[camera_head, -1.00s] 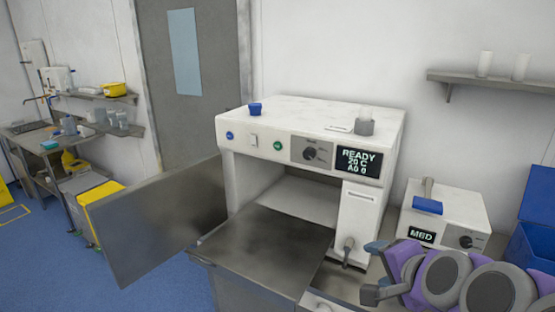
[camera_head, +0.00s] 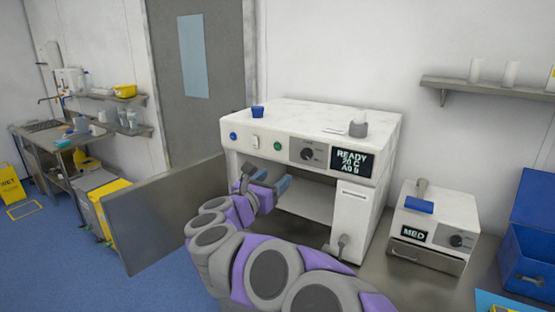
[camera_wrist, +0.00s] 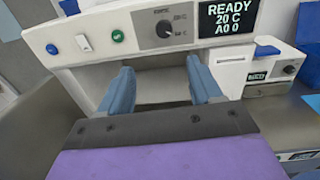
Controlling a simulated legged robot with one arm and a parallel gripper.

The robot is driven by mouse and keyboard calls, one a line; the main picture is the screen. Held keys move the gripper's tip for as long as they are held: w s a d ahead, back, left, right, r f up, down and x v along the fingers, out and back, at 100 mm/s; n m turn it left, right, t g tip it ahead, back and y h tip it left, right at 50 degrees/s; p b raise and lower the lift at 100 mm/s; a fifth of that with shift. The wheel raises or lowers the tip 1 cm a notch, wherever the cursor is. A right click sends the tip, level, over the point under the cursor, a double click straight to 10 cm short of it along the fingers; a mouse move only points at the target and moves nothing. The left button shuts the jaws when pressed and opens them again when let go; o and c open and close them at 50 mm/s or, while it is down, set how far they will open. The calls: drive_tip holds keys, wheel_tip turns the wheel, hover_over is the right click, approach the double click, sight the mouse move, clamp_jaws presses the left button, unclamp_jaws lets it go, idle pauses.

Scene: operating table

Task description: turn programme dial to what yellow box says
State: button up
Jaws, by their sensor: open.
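The white machine (camera_head: 350,118) has a grey panel with a round black dial (camera_head: 307,153), also in the wrist view (camera_wrist: 164,29). The small markings around the dial are too blurred to read. The display (camera_head: 352,162) beside it reads READY, 20 C, A0 0. My gripper (camera_head: 271,180) is open and empty in front of the machine's opening, below the dial and apart from it. Its two blue fingers (camera_wrist: 160,75) point toward the machine.
A metal panel (camera_head: 165,215) stands out to the left of the machine. A smaller device (camera_head: 435,225) with a MED display and its own knob (camera_head: 457,241) stands right. A blue bin (camera_head: 530,245) is at the far right. A blue cup (camera_head: 257,112) stands on the machine.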

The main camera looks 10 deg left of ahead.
sight(305, 156)
drive_tip(key=shift+m+h, duration=0.3)
drive_tip(key=shift+m, duration=0.1)
drive_tip(key=x, duration=1.5)
drive_tip(key=shift+s+d+f, duration=0.1)
drive_tip(key=shift+f, duration=0.25)
drive_tip(key=shift+x, duration=1.05)
drive_tip(key=shift+c, duration=0.3)
drive_tip(key=c, duration=1)
